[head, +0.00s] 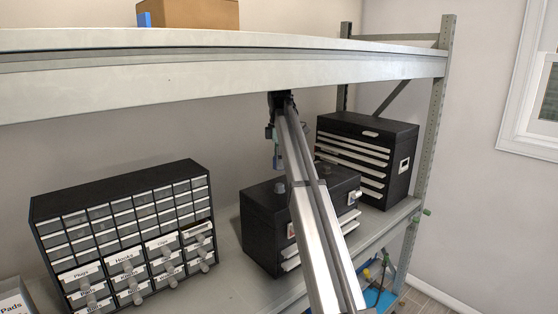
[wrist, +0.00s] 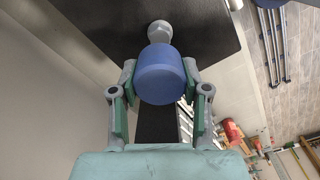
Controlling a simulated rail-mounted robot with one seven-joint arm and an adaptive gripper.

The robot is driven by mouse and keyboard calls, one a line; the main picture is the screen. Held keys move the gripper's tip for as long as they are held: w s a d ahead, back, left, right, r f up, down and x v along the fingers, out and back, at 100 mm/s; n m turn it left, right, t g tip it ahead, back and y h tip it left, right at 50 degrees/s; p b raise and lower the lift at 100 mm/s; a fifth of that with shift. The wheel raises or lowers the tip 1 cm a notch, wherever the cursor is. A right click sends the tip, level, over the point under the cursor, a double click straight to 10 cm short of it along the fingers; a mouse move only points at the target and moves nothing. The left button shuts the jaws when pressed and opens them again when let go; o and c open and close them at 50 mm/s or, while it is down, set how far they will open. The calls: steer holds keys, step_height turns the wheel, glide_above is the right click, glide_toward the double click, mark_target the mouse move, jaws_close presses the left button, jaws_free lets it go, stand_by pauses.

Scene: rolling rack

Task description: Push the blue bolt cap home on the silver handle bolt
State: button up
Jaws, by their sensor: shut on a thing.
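The blue bolt cap (wrist: 161,78) is held between the fingers of my gripper (wrist: 161,76) in the wrist view. The silver handle bolt (wrist: 159,32) shows just beyond the cap, standing out from a dark surface. The cap's edge overlaps the bolt's near part in the picture, so I cannot tell whether they touch. In the head view my gripper (head: 275,152) hangs above the middle black tool chest (head: 262,232). A grey knob, which looks like the bolt (head: 280,187), stands on that chest's top below the gripper. The cap is not clear there.
A black drawer cabinet (head: 120,215) stands at left on the shelf (head: 228,243), and another black tool chest (head: 376,130) at right. The upper shelf beam (head: 200,88) crosses above my gripper. Open shelf shows between the cabinet and the middle chest.

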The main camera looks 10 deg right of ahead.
mark_target(279, 184)
steer(key=shift+f+b, duration=0.5)
steer(key=shift+f, duration=2.1)
steer(key=shift+f+b, duration=0.3)
steer(key=shift+f, duration=1.55)
steer(key=o, duration=1)
steer(key=shift+r, duration=0.1)
steer(key=shift+r, duration=3.65)
